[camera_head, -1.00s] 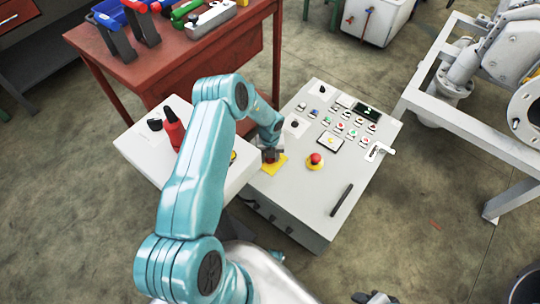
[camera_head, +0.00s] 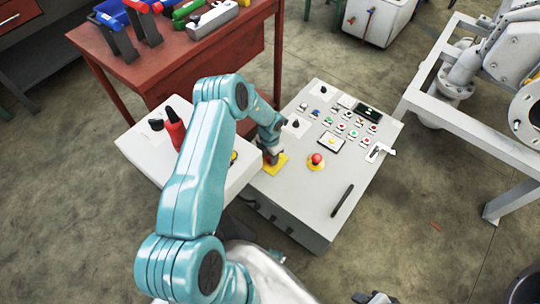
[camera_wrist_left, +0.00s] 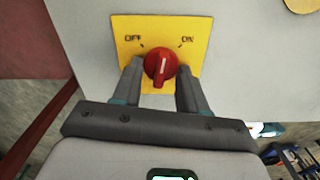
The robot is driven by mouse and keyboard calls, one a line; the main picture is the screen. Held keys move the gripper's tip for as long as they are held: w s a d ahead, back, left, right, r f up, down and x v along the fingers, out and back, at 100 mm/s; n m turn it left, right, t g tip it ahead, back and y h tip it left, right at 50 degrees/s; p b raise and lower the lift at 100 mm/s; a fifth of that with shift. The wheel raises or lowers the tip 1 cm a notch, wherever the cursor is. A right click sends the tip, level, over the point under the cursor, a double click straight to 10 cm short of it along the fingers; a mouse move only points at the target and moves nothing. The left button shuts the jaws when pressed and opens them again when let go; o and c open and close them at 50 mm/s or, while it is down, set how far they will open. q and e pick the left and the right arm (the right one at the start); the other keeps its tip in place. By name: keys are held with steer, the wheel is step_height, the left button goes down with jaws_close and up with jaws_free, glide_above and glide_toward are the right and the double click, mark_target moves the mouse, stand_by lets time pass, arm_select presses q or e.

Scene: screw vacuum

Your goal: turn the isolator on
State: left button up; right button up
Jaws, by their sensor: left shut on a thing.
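The isolator is a red rotary knob (camera_wrist_left: 160,67) on a yellow plate (camera_wrist_left: 196,28) marked OFF at left and ON at right. In the left wrist view the white mark on the knob points nearly straight up, between the two labels. My left gripper (camera_wrist_left: 160,80) has one finger on each side of the knob and is shut on it. In the head view the yellow plate (camera_head: 278,166) lies at the left of the grey control panel (camera_head: 290,210), with my left gripper (camera_head: 270,158) over it, hiding most of the knob.
A red emergency button (camera_head: 317,159) on a yellow base, several small buttons and a black handle (camera_head: 342,200) are on the same panel. A white box (camera_head: 135,145) with a red bottle-like thing (camera_head: 174,128) stands left. A red workbench (camera_head: 190,70) stands behind.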

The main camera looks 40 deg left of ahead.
arm_select(q)
steer(key=m, duration=0.7)
steer(key=shift+w+a, duration=0.1)
steer(key=shift+a, duration=0.05)
stand_by(0.6)
steer(key=o, duration=1)
steer(key=shift+r, duration=0.1)
step_height(320, 180, up, 16)
steer(key=p, duration=0.2)
steer(key=shift+p, duration=0.3)
steer(key=shift+r, duration=0.1)
